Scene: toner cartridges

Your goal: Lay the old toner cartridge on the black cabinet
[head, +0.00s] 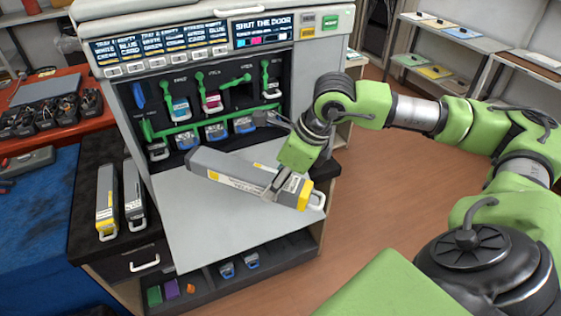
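A long grey toner cartridge with a yellow end and white handle (235,172) is in my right gripper (275,188), which appears shut on it near the yellow end. The cartridge lies slantwise over the printer's lowered grey door (215,215); whether it touches the door is unclear. The black cabinet (92,150) stands left of the printer. On its top lie a grey cartridge with a yellow end (107,200) and a dark-ended grey cartridge (134,195), side by side. My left gripper is not in view.
The printer's display (262,28) reads "SHUT THE DOOR". Its open front has several cartridge slots with green levers; one slot (238,97) looks empty. The cabinet top behind the two cartridges is clear. A red and blue workbench (50,140) adjoins at left.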

